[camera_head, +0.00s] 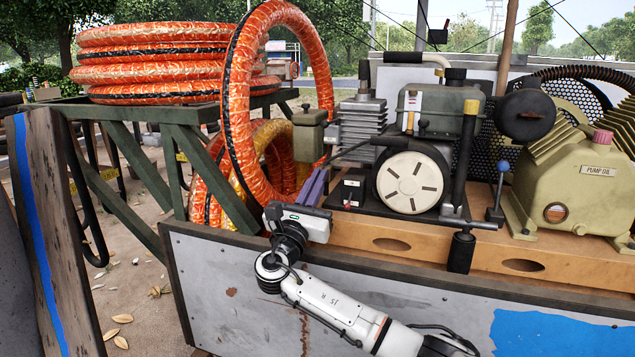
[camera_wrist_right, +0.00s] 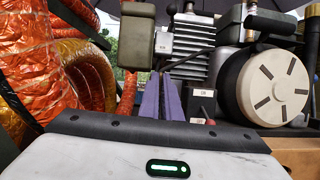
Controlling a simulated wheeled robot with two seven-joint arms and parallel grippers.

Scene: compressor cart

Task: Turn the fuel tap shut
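I cannot make out the fuel tap with certainty. A small dark lever (camera_head: 423,123) sits on the front of the grey-green tank (camera_head: 440,103) above the engine; a dark lever also shows at the top of the right wrist view (camera_wrist_right: 272,25). My right gripper (camera_head: 320,172) has purple fingers pointing forward, left of the engine's white round cover (camera_head: 408,182) and below the olive box (camera_head: 309,136). The right gripper is apart from the lever. My left gripper is out of view.
Orange hoses (camera_head: 243,100) stand close on the left, on a green rack (camera_head: 170,112). The finned grey cylinder (camera_head: 361,125) rises beyond the fingers. A blue-knobbed lever (camera_head: 502,168) and the pump (camera_head: 578,180) are to the right. The cart's side panel (camera_head: 390,300) is below.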

